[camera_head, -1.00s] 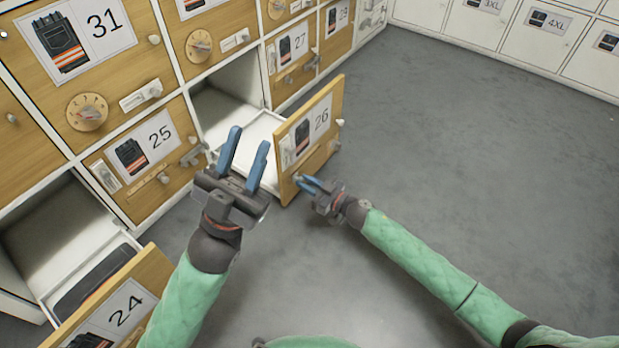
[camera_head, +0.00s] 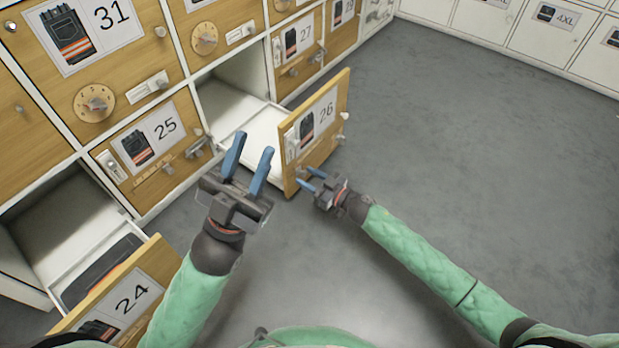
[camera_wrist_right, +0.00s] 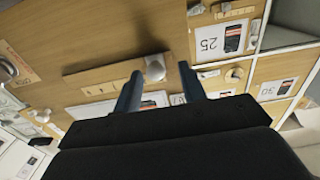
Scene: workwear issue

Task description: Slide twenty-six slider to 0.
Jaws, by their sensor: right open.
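Drawer 26 (camera_head: 322,128) stands pulled out in the head view, its wooden front turned towards the right. My right gripper (camera_head: 308,179) is open at the lower left of that front, its blue fingers pointing at it. Contact cannot be told. I cannot tell for certain that this rail is the 26 slider. My left gripper (camera_head: 248,160) is open and empty, left of drawer 26.
Drawer 24 (camera_head: 128,290) stands open at lower left with a dark item inside. Drawer 25 (camera_head: 150,150) is closed, with a latch at its right side. Drawer 27 (camera_head: 298,50) is closed behind drawer 26. Grey floor (camera_head: 480,170) is free at right.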

